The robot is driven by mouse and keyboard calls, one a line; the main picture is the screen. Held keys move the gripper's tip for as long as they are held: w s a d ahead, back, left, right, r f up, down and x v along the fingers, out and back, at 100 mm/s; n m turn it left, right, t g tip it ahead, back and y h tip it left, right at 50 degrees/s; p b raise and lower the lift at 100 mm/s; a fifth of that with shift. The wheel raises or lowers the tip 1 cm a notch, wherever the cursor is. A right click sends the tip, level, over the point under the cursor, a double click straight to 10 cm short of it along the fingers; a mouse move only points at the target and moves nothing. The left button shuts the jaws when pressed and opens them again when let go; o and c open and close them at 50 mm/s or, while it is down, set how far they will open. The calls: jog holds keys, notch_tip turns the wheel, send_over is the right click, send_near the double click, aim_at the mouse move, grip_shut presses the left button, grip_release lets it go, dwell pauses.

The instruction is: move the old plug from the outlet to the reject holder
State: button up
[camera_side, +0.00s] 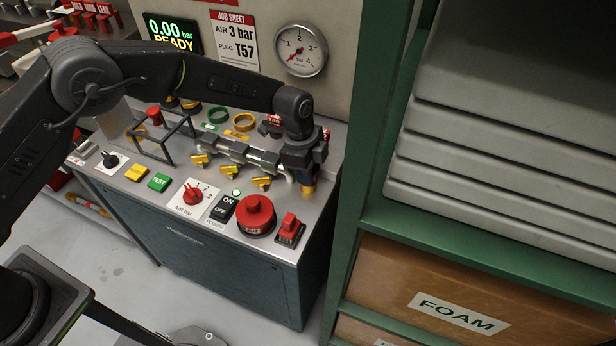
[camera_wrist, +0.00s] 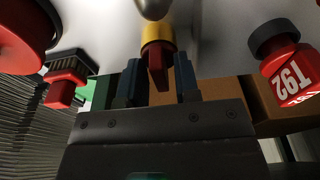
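The old plug (camera_wrist: 157,66), red below a yellow collar, is at the grey outlet (camera_wrist: 153,8) at the top of the wrist view. In the side view, only a yellow-orange part of it (camera_side: 308,190) shows under my gripper (camera_side: 305,170). In the wrist view, my gripper's (camera_wrist: 158,84) two dark blue fingers stand on either side of the red part. A small gap shows on each side, so the gripper looks open around it. I cannot pick out the reject holder for certain; a red piece (camera_side: 271,121) beside the coloured rings is partly hidden by my arm.
Yellow-handled valves (camera_side: 236,150) line the pipe left of my gripper. A red T92 piece with a dark cap (camera_wrist: 287,72) is at the right. A green shelf post (camera_side: 365,150) rises close by.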

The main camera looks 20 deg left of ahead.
grip_shut()
jog(key=shift+r, duration=3.75)
jog(key=w+a+r, duration=0.3)
jog(key=w+a, duration=0.2)
jog(key=a, duration=0.6)
jog(key=w+a+r, duration=0.2)
jog(key=w+a, duration=0.3)
jog(key=a, duration=0.7)
jog(key=shift+d+f, duration=0.2)
jog(key=shift+f, duration=2.3)
